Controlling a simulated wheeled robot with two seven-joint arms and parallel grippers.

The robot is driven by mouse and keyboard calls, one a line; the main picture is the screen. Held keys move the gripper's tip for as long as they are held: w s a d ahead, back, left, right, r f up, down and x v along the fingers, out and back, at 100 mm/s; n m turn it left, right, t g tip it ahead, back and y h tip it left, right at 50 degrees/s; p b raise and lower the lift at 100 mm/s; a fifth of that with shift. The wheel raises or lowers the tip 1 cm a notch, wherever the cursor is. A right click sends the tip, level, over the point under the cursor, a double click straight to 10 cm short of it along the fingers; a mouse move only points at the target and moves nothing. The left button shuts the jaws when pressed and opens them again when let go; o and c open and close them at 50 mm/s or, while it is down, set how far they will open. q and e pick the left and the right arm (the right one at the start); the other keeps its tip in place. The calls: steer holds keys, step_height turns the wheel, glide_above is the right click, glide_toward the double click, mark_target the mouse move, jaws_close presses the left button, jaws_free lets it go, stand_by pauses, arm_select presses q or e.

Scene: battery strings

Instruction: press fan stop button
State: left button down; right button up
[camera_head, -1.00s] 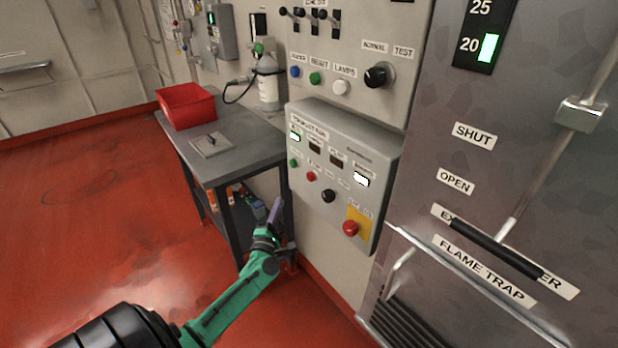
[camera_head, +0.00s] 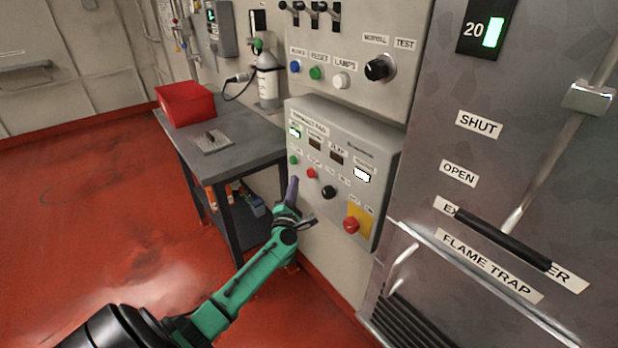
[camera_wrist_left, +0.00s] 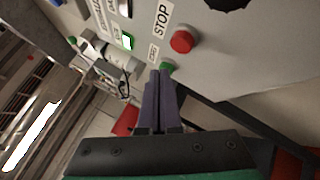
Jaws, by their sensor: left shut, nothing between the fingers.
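The red stop button (camera_head: 311,173) sits on the sloped grey control panel (camera_head: 330,135), right of a green button (camera_head: 293,160). In the left wrist view the red button (camera_wrist_left: 182,41) is beside a STOP label (camera_wrist_left: 161,19). My left gripper (camera_head: 293,182) is shut and empty, its purple fingers pointing up just left of and below the red button in the head view. In the left wrist view its fingertips (camera_wrist_left: 161,76) overlap the lower edge of the green button (camera_wrist_left: 167,66). I cannot tell whether they touch the panel. My right gripper is not in view.
A black knob (camera_head: 328,192) and a red emergency button (camera_head: 351,225) on a yellow plate are to the right on the same panel. A grey table (camera_head: 240,150) with a red bin (camera_head: 187,104) stands left. A steel flame trap cabinet is at right.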

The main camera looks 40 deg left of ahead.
mark_target(308, 171)
arm_select(q)
steer(key=shift+w+d, duration=0.2)
steer(key=shift+w, duration=0.4)
steer(key=shift+w+d, duration=0.2)
steer(key=shift+w, duration=0.35)
stand_by(1.1)
steer(key=shift+w+d+b, duration=0.1)
steer(key=shift+w+b, duration=0.2)
steer(key=shift+w, duration=0.1)
steer(key=shift+w+d+r+b, duration=0.1)
steer(key=shift+w+d+b, duration=0.15)
steer(key=shift+w, duration=0.4)
stand_by(0.7)
stand_by(0.3)
steer(key=shift+s+a+p, duration=0.15)
steer(key=shift+s+p, duration=0.1)
steer(key=shift+s, duration=0.3)
steer(key=shift+s+a+p, duration=0.15)
steer(key=shift+s+p, duration=0.05)
steer(key=shift+s, duration=0.3)
